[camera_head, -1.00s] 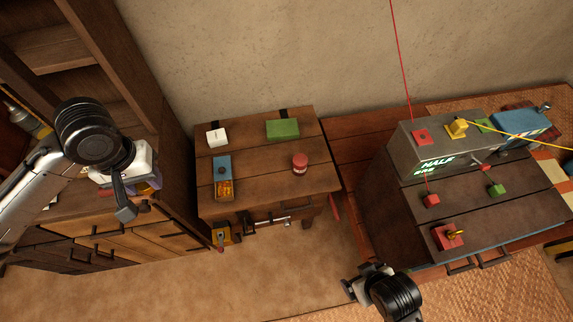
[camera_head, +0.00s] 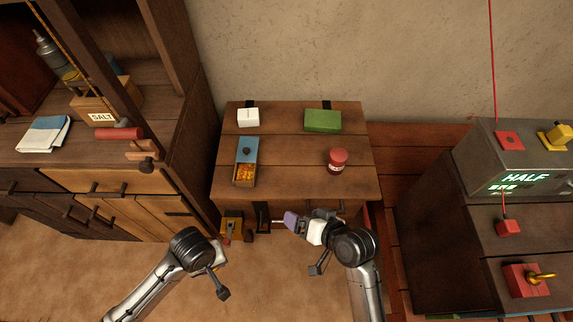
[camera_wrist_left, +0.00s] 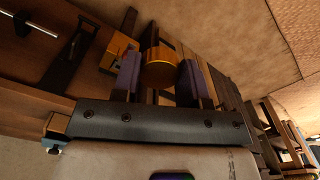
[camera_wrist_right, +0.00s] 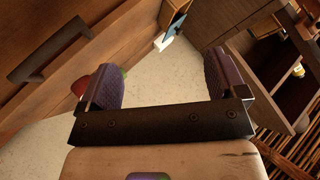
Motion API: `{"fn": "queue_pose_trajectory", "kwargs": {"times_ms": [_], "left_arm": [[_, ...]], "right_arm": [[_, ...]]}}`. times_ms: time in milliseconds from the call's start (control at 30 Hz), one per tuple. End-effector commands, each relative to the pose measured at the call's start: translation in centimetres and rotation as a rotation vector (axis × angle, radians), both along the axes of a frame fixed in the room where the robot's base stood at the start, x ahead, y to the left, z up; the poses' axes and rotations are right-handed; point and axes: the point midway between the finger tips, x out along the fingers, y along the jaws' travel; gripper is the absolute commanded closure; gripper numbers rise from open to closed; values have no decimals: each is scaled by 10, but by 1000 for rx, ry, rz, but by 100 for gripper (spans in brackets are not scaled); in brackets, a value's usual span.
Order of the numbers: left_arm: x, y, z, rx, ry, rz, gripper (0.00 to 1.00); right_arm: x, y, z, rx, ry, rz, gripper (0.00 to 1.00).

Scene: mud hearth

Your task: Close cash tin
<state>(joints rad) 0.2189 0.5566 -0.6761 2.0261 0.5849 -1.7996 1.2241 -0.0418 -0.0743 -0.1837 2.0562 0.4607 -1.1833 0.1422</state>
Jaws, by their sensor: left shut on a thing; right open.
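The likely cash tin is a small blue-lidded box with a dark knob (camera_head: 246,150) on the small wooden table, its front part open and showing orange-gold contents (camera_head: 244,174). My left gripper (camera_wrist_left: 160,72) is shut on a yellow-brown round piece (camera_wrist_left: 159,57), held between its purple pads; in the head view its wrist hides its fingers, low in front of the table. My right gripper (camera_head: 294,221) is open at the table's front edge, right of the blue box and below its level. In the right wrist view nothing lies between its pads (camera_wrist_right: 164,88).
The small table (camera_head: 290,183) also bears a white box (camera_head: 248,118), a green box (camera_head: 322,121) and a red-lidded jar (camera_head: 337,160). A yellow item (camera_head: 232,228) sits low by its front left. Cabinets (camera_head: 130,215) stand left; a grey machine (camera_head: 510,165) stands right.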

Motion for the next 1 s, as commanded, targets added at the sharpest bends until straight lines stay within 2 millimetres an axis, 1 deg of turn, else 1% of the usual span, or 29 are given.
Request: {"fn": "queue_pose_trajectory", "kwargs": {"times_ms": [33,100,133,200,267,300,367,433,500,600,700,800,900,1000], "left_arm": [[-1,16,-33,0,12,66,82],[4,40,-51,0,10,126,82],[6,49,-58,1,8,147,82],[11,72,-71,1,7,184,82],[14,91,-80,1,5,205,82],[16,102,-84,1,5,213,82],[19,119,-90,1,4,221,82],[22,137,-96,-1,3,218,82],[24,152,-100,0,3,204,82],[28,170,-103,0,1,171,82],[31,182,-105,0,0,125,82],[33,189,-107,0,0,75,82],[34,192,-107,0,0,34,82],[35,193,-107,0,0,5,82]], "right_arm": [[17,19,-12,150,-1,-26,10],[36,37,-9,367,12,-86,10],[43,42,-8,458,23,-119,10],[58,48,-6,671,55,-204,10],[70,48,-5,851,89,-290,10],[78,45,-6,970,115,-352,10],[88,37,-8,1146,152,-451,10],[99,24,-14,1350,196,-576,10],[106,7,-22,1550,232,-700,10],[113,-19,-35,1819,266,-868,10],[113,-44,-49,2062,275,-1009,10],[110,-64,-59,2263,264,-1102,10],[107,-77,-64,2406,250,-1145,10],[105,-83,-66,2493,242,-1158,10]]}}
